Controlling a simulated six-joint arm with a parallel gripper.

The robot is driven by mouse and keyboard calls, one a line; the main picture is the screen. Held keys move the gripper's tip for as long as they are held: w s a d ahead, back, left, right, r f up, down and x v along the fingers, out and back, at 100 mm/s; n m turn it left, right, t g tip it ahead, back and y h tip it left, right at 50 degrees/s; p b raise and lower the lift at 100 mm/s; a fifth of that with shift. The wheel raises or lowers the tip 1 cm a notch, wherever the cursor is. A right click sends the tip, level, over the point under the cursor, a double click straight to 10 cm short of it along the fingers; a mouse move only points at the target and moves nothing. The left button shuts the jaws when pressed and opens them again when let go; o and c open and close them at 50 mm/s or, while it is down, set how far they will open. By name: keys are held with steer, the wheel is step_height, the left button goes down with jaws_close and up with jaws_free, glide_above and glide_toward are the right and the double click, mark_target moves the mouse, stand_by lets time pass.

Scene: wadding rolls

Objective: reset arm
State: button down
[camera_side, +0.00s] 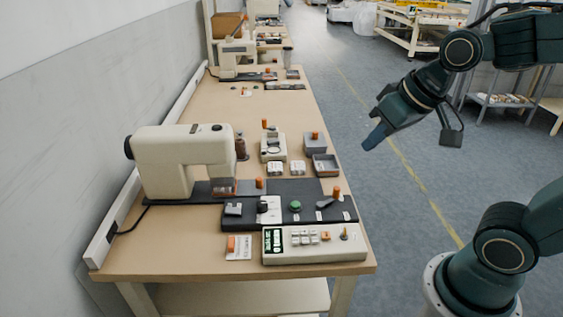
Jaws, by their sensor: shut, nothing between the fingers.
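My gripper (374,136) is at the end of my dark green arm, raised in the air to the right of the work table (275,108). It points down and to the left, over the floor side of the table's right edge. Its fingers look closed together, and nothing shows between them. It touches nothing.
A cream sewing machine (185,160) stands at the table's left. In front are a dark panel with knobs (312,188) and a cream control box (315,252). Small trays (326,165) lie near the right edge. The floor (385,215) beside the table is clear.

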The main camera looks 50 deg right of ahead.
steer(key=s+n, duration=0.1)
steer(key=s, duration=0.6)
steer(key=shift+a+r+n, duration=0.3)
steer(key=shift+r+n, duration=0.1)
steer(key=shift+r, duration=0.05)
